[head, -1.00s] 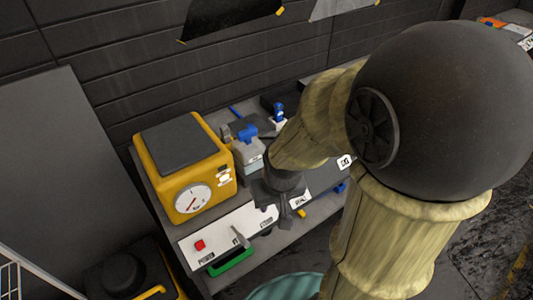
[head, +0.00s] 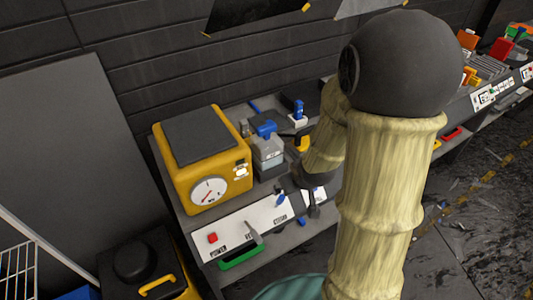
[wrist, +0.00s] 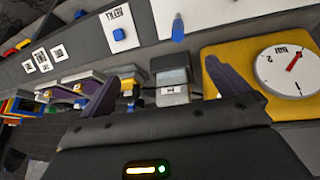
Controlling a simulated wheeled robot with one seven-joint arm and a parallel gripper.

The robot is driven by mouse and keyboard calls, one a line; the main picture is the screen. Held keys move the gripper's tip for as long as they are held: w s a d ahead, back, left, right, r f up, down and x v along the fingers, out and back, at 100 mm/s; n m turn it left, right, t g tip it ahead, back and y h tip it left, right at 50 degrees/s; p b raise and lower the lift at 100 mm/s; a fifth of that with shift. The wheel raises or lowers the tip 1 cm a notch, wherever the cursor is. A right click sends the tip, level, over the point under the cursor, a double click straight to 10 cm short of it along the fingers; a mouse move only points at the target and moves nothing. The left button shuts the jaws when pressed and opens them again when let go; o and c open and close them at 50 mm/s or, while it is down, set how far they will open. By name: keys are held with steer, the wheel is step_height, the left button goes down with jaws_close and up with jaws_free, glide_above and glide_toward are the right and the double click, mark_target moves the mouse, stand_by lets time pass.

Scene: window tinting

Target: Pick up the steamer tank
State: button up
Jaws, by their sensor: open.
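What looks like the steamer tank (head: 268,157) is a small grey, partly clear container with a blue top, standing on the bench just right of the yellow gauge machine (head: 190,165). In the wrist view the grey tank (wrist: 172,80) with a small white label shows between my two dark fingers. My gripper (wrist: 168,88) is open and empty. In the head view my gripper (head: 314,205) is at the bench front, to the right of the tank and apart from it. My forearm hides part of the bench there.
The yellow machine with its dial stands close at the tank's left. A white front panel (head: 240,232) carries a red button and a lever. A small blue-topped item (head: 298,113) stands behind right. A wire rack (head: 18,268) is at lower left.

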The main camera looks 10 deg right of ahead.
mark_target(274, 152)
steer(key=w+d+f+n+t+y+b, duration=0.1)
steer(key=w+f+t+y, duration=0.4)
steer(key=t, duration=0.6)
steer(key=shift+d+y+b, duration=0.4)
steer(key=shift+d+b, duration=0.05)
steer(key=shift+b, duration=0.1)
steer(key=shift+w, duration=0.15)
steer(key=p+x, duration=0.1)
steer(key=x, duration=0.2)
steer(key=p+x, duration=0.2)
steer(key=x, duration=0.2)
steer(key=p+x, duration=0.2)
steer(key=x, duration=0.2)
steer(key=shift+w+r, duration=0.15)
steer(key=shift+r, duration=0.15)
steer(key=shift+w+a+f, duration=0.15)
steer(key=shift+w, duration=0.25)
